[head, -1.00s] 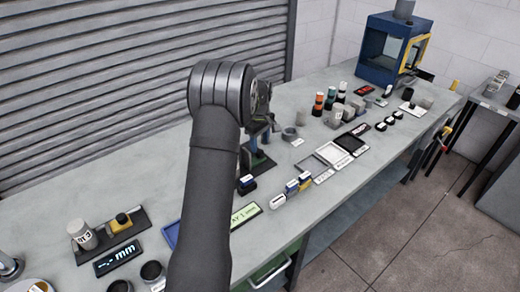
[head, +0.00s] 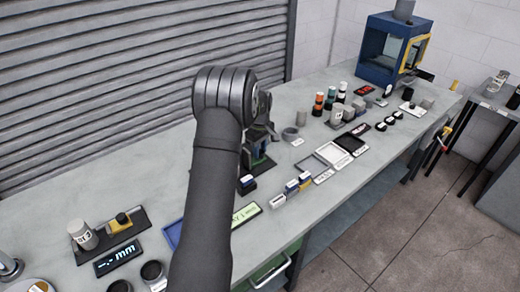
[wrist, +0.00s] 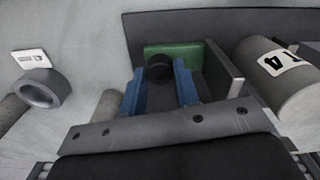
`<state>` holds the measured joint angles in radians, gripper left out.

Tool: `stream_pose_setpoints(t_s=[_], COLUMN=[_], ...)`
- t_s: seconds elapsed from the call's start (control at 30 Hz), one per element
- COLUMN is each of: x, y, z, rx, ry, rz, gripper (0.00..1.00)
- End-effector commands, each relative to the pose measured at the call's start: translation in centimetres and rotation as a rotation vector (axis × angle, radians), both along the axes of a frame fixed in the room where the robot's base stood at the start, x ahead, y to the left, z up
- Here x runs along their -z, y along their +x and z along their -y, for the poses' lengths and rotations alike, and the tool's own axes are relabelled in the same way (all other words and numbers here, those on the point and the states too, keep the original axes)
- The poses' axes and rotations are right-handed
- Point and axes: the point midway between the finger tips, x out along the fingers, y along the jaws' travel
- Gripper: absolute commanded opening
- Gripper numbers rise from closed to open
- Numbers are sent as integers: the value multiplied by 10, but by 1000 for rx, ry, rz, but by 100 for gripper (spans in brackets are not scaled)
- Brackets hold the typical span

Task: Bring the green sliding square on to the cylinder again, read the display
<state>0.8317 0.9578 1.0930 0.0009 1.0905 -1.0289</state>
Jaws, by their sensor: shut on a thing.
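The green sliding square (wrist: 178,52) stands in the middle of the wrist view, with a round black knob (wrist: 160,68) in front of it. My gripper (wrist: 158,84) has its blue fingers shut about this knob. The cylinder (wrist: 282,78), light grey with a "4" on its label, lies to the right, and a dark upright plate (wrist: 226,72) shows between it and the green square. I cannot tell whether square and cylinder touch. In the head view my gripper (head: 262,138) is low over a dark base, partly behind my arm. A dark display (head: 118,257) shows "mm"; its digits are not legible.
A grey ring (wrist: 40,88) with a white card (wrist: 31,58) lies at the left of the wrist view. In the head view a second dark fixture (head: 112,232) carries a grey cylinder and a yellow block. A lit green sign (head: 247,213) lies near the bench front.

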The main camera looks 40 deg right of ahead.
Motion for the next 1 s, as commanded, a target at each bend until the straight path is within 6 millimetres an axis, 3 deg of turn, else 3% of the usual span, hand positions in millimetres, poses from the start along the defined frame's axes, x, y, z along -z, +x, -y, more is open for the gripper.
stream_pose_setpoints(t_s=[0.3,0.57,0.6,0.7,1.0], x=[0,0,0,0,-1], y=[0,0,0,0,0], z=[-32,-33,-33,-33,-33], rx=[-1,0,1,0,0], ry=[1,1,1,1,0], rz=[-2,-1,-1,-1,-1], gripper=[0,0,32,50,50])
